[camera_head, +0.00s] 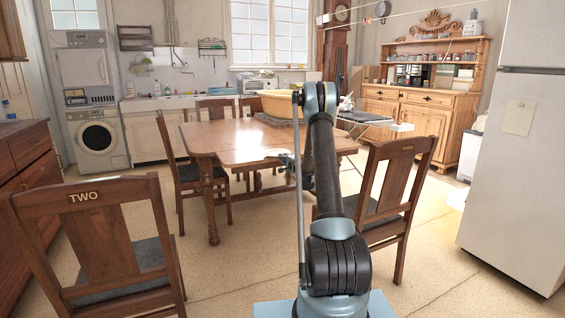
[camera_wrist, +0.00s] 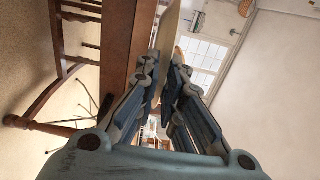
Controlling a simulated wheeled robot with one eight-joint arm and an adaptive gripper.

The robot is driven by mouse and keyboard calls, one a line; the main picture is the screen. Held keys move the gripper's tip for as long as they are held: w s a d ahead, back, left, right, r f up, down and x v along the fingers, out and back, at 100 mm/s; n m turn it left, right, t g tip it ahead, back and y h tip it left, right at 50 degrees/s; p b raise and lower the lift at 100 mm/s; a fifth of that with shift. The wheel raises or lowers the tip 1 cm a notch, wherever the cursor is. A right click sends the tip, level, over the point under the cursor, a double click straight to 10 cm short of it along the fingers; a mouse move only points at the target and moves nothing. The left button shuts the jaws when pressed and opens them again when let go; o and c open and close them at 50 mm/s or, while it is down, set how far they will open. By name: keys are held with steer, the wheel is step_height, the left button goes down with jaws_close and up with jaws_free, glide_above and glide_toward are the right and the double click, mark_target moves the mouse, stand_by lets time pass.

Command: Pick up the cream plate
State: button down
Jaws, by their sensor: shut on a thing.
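The cream plate (camera_wrist: 168,30) shows in the wrist view as a thin, pale tan strip seen nearly edge-on, running up from between the fingertips. My gripper (camera_wrist: 163,68) is shut on it, one finger on each side. Its far end runs out of the top of the picture. In the head view, part of my gripper (camera_head: 287,160) shows at the table's near edge, left of my arm. I cannot make out the plate there.
The wooden table (camera_head: 232,155) carries a yellow basin (camera_head: 280,103) on a dark mat at its far side. Chairs stand around it, one (camera_head: 95,225) at near left and one (camera_head: 392,190) at right. A white fridge (camera_head: 515,140) stands at far right. Floor is clear between.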

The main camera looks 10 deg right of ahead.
steer(key=shift+r, duration=0.95)
steer(key=s+d+r, duration=0.2)
steer(key=s, duration=0.4)
steer(key=s+d+r, duration=0.2)
steer(key=s+r, duration=0.1)
steer(key=s, duration=0.4)
steer(key=shift+s+d, duration=0.15)
steer(key=a+m+h, duration=0.1)
steer(key=h, duration=0.1)
steer(key=a+f+m+h, duration=0.1)
steer(key=w+a+m+h, duration=0.1)
steer(key=h, duration=0.1)
steer(key=shift+a+f+m+t+h, duration=0.3)
steer(key=shift+f, duration=0.1)
